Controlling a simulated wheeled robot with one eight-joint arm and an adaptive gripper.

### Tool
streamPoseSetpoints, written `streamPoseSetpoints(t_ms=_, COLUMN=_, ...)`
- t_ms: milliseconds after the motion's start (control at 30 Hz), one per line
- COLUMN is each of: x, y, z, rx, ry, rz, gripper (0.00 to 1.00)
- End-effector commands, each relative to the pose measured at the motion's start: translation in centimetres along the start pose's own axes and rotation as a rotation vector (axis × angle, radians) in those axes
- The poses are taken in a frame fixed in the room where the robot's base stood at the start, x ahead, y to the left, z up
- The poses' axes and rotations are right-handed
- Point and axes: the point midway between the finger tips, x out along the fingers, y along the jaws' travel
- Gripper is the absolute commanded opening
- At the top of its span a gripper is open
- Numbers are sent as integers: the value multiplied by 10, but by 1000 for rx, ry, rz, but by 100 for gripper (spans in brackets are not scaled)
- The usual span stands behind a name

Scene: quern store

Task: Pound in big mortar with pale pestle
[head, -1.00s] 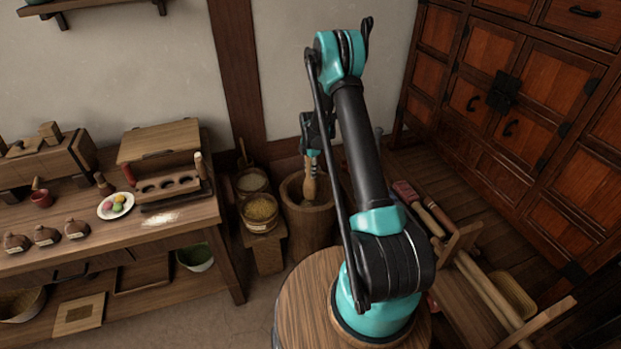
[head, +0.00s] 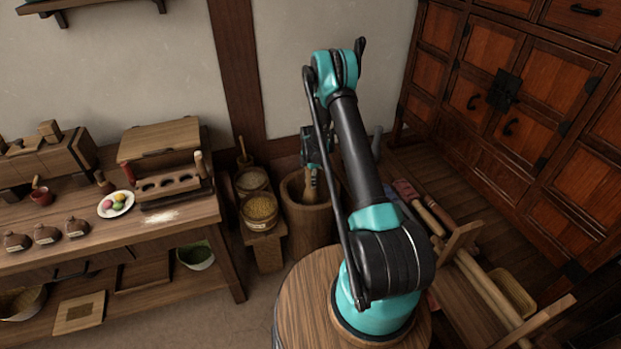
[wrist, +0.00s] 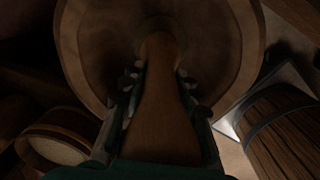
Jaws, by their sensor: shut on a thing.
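The big wooden mortar (head: 308,222) stands on the floor in the middle of the head view, and its round bowl (wrist: 85,50) fills the top of the wrist view. My gripper (head: 312,164) is over the mortar, shut on the pale wooden pestle (head: 310,186). In the wrist view the pestle (wrist: 160,105) lies between the two fingers of my gripper (wrist: 157,92), its far end down inside the bowl. The lower tip is hard to make out in the shade, so I cannot tell whether it touches the bottom.
Two tubs of grain, the nearer one golden (head: 260,208), stand left of the mortar. A wooden bench (head: 150,225) with a plate (head: 116,204) and jars is farther left. A rack of long-handled mallets (head: 430,215) is at the right, before a cabinet (head: 520,90).

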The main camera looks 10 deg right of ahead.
Motion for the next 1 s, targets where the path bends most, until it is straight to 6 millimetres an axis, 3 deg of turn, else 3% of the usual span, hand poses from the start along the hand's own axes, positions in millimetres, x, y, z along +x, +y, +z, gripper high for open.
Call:
streamPoseSetpoints(t_ms=467, x=3, y=0, z=0, rx=0, ry=0, rz=0, gripper=0)
streamPoseSetpoints(t_ms=800, x=-59, y=0, z=0, rx=0, ry=0, rz=0, gripper=0)
streamPoseSetpoints(t_ms=1000, x=-74, y=0, z=0, rx=0, ry=0, rz=0, gripper=0)
